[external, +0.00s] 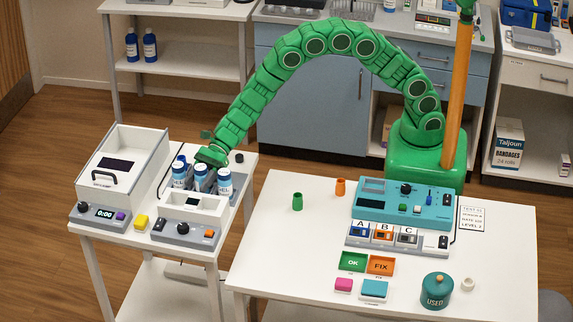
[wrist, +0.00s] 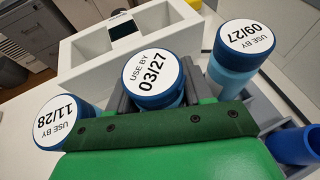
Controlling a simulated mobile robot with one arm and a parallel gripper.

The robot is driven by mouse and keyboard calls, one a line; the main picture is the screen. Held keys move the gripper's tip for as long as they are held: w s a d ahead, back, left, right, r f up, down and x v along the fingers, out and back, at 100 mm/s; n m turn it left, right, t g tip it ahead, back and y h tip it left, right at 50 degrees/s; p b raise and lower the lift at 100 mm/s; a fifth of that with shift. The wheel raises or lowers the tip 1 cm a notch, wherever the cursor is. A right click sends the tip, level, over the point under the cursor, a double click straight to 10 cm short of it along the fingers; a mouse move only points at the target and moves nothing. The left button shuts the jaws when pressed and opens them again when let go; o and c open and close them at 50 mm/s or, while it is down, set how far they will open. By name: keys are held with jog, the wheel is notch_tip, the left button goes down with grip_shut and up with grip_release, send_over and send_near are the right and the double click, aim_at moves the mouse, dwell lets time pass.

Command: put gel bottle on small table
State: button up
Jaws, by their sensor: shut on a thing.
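In the wrist view, my gripper (wrist: 150,98) is shut on the middle gel bottle (wrist: 153,70), whose cap reads USE BY 03/27; the same bottle appears to be the middle one in the external view (external: 201,176). The 11/28 bottle (wrist: 60,122) is to its left and the 09/27 bottle (wrist: 245,38) to its right. Whether the held bottle is lifted is unclear.
A larger white table (external: 285,255) on the right holds a teal device (external: 400,203), colored pads and a teal USED jar (external: 436,291). A gap separates the tables.

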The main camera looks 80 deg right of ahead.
jog(key=shift+f, duration=0.25)
dwell(0.5)
jog(key=o, duration=1.3)
jog(key=shift+d, duration=0.15)
